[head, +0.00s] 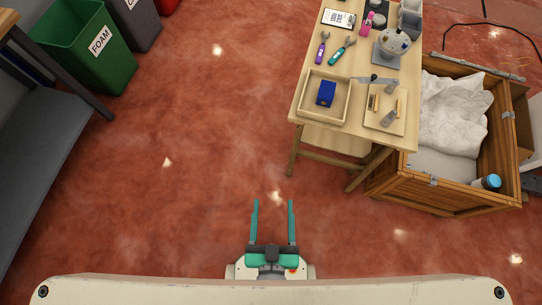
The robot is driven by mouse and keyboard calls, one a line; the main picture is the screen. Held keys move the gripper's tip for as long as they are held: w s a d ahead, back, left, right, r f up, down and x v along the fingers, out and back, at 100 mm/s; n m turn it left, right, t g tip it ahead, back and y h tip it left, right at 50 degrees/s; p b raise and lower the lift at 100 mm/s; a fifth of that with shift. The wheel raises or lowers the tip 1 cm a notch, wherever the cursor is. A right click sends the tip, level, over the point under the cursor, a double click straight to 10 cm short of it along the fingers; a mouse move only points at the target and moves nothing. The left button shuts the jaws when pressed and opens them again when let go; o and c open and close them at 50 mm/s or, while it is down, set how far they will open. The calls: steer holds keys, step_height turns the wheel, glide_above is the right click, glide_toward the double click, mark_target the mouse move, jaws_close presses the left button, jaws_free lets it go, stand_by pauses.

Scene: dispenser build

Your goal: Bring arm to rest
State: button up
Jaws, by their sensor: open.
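My gripper (273,207) is at the bottom middle of the head view, with its two teal fingers apart and parallel, pointing away from me. Nothing is between the fingers; only the red floor shows there. The gripper is low in the picture, close to the pale front edge of my own body, and apart from the table. The arm links behind the gripper are hidden.
A wooden table (308,125) at the upper right bears a tray (308,112) with a blue block (326,93), tools and a board. A wooden crate (430,193) stands right of it. A green bin (95,60) and a grey bench (45,150) are left. Middle floor is clear.

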steer(key=shift+s+a+r+y, duration=0.15)
steer(key=shift+s+r, duration=0.3)
steer(key=shift+s, duration=0.15)
steer(key=shift+s+a+r+y, duration=0.1)
steer(key=shift+s+r+y, duration=0.05)
steer(key=shift+s+r, duration=0.35)
steer(key=shift+f, duration=0.1)
stand_by(0.5)
